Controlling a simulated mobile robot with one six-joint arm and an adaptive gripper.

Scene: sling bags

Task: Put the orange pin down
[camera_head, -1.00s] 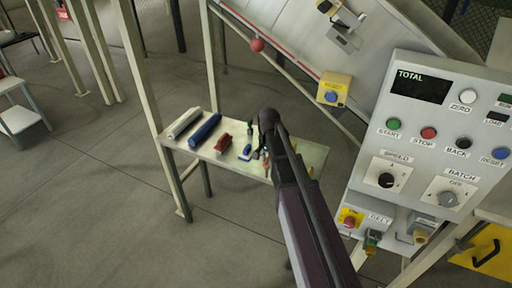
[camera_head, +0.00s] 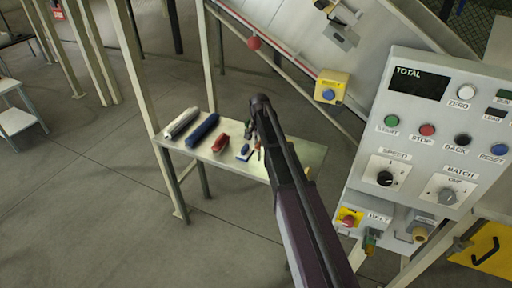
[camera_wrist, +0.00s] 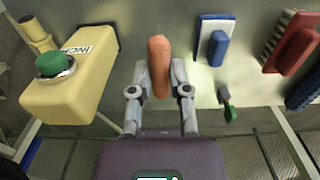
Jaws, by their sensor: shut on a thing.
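The orange pin (camera_wrist: 159,66) is between the two fingers of my gripper (camera_wrist: 160,78) in the wrist view, and both fingers close on its sides. It lies lengthwise away from my palm, over the grey table. Whether it touches the tabletop cannot be told. In the head view my arm covers most of the gripper and the pin, above the right part of the small table (camera_head: 308,158).
A yellow box with a green button (camera_wrist: 68,80) stands left in the wrist view. A control panel (camera_head: 440,130) rises at right.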

